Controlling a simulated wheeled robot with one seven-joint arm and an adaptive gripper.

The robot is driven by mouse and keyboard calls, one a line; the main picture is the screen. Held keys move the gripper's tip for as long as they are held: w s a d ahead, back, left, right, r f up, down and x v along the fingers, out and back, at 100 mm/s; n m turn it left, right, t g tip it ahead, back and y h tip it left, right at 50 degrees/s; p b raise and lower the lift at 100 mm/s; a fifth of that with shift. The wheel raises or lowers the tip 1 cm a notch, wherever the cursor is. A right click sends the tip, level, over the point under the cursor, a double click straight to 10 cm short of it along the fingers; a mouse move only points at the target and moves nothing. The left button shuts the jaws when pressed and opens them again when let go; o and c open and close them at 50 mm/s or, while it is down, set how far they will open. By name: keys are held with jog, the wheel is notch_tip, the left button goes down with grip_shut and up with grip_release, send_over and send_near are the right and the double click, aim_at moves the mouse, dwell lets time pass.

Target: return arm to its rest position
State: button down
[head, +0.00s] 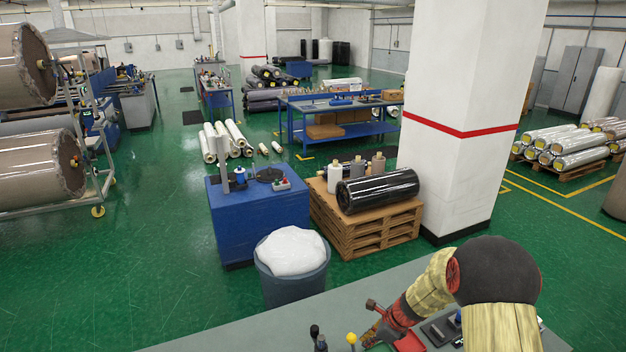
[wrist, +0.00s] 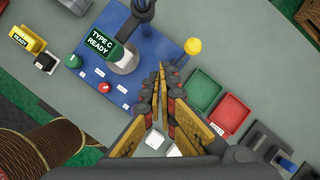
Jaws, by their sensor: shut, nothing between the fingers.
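Beyond the tips is a blue panel (wrist: 88,62) with a green label reading "TYPE C READY" (wrist: 101,49). In the head view my arm reaches in from the lower right, bent and pointing down to the left. There my gripper (head: 371,338) is low over the worktop (head: 240,336), partly cut off by the frame's lower edge.
A yellow knob (wrist: 193,46) stands close by the fingertips. Green (wrist: 203,90) and red (wrist: 231,114) trays lie to their right. A bin with white wrap (head: 291,250) and a pallet with a black roll (head: 378,190) stand beyond the worktop, beside a white pillar (head: 465,110).

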jog(key=s+a+r+n+g+h+b, duration=0.1)
jog(key=s+r+n+b, duration=0.3)
jog(key=s+n, duration=0.45)
jog(key=s+r+n+g+b, duration=0.1)
jog(key=s+r+n+b, duration=0.3)
jog(key=s+n, duration=0.4)
jog(key=s+d+n+t+h+b, duration=0.2)
jog(key=s+n+b, duration=0.5)
jog(key=s+b, duration=1)
jog(key=t+h+b, duration=0.1)
jog(key=t+b, duration=0.1)
jog(key=b, duration=0.1)
jog(key=shift+f+t, duration=0.4)
